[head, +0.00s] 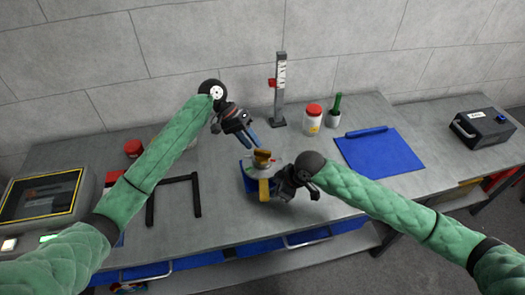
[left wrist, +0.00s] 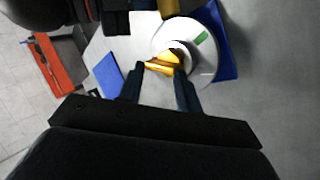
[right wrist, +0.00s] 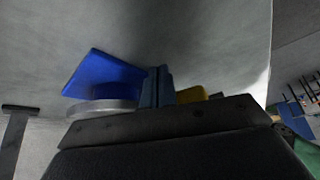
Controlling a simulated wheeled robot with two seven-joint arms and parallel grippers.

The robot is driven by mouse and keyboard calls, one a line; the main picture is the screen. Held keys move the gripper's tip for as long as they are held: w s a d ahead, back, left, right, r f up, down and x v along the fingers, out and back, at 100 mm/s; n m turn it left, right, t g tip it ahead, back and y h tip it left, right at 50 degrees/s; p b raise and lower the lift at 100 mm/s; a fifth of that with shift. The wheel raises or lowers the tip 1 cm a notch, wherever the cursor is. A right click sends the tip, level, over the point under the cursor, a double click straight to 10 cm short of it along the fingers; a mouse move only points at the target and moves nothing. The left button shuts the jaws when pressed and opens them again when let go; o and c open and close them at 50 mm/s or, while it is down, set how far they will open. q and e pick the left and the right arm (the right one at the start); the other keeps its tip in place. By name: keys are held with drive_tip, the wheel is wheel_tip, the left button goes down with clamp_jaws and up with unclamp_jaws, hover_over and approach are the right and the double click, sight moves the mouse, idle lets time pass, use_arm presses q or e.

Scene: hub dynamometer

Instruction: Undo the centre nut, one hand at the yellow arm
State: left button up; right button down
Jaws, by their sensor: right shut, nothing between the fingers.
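The hub, a pale round disc (head: 252,172) on a blue base (head: 246,183), sits on the bench with the brass-yellow centre nut (head: 262,155) on top. The nut also shows in the left wrist view (left wrist: 166,65). My left gripper (head: 252,138) is open just above the nut, its fingertips (left wrist: 157,72) either side of it in that view; contact cannot be told. The yellow arm (head: 264,190) is at the hub's near side. My right gripper (head: 274,186) is shut and empty beside it. In the right wrist view its closed fingers (right wrist: 158,85) partly hide the yellow arm (right wrist: 190,95).
A grey post (head: 281,85) stands behind the hub. A red-lidded jar (head: 312,122), a green-handled item in a cup (head: 335,112) and a blue mat (head: 385,158) lie right. A black frame (head: 150,200) and a screen unit (head: 42,195) are left. Front bench is clear.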

sight(261, 151)
use_arm(q)
drive_tip(key=w+a+m+h, duration=0.2)
drive_tip(key=a+m+h, duration=0.45)
drive_tip(key=m, duration=0.85)
drive_tip(key=x, duration=1.1)
drive_tip(key=shift+d+f, duration=0.25)
drive_tip(key=shift+f, duration=0.1)
drive_tip(key=shift+n+t, duration=0.3)
clamp_jaws()
